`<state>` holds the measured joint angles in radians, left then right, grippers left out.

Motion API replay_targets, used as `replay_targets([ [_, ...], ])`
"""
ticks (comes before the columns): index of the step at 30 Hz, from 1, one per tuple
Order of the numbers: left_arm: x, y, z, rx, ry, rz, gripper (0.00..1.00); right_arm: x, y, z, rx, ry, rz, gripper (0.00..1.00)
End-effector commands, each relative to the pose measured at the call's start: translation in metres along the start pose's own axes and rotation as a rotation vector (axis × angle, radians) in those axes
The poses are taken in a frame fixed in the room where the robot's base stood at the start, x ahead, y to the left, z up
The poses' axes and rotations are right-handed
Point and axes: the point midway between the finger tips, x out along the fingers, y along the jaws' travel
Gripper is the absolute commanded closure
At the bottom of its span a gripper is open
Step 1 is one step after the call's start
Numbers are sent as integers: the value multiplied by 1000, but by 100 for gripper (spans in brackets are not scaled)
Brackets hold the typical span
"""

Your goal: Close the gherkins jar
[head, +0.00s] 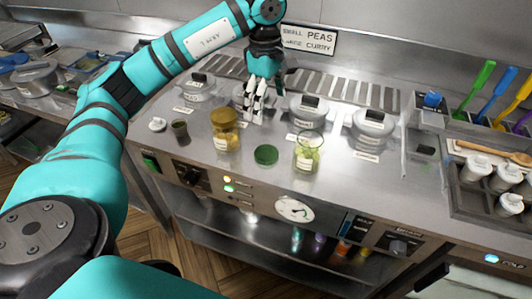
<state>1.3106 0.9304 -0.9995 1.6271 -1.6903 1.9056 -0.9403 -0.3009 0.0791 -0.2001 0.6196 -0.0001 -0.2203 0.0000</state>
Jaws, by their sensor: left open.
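An open glass jar (307,154) with yellow-green contents, likely the gherkins jar, stands upright near the front edge of the steel counter. A dark green round lid (266,155) lies on the counter just left of it, apart from the jar. A second glass jar (227,138) with a mustard-yellow lid on it stands further left; its label is too small to read. My left gripper (254,112) is open and empty, fingers pointing down, behind the green lid and in front of a lidded pot. My right gripper does not show.
Lidded steel pots (308,111) stand in a row behind the jars, one partly hidden by my left gripper. Coloured utensils and a container rack (470,190) are at right.

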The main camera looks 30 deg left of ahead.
Motion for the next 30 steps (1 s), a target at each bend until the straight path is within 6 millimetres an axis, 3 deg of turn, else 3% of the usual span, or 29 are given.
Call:
replay_targets([
  [3,-6,-2,-12,-9,37,-10,8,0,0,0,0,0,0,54],
  [14,-2,-3,-12,-9,38,-14,8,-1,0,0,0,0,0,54],
  [30,100,-4,-15,-9,36,-14,8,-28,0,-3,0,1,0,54],
])
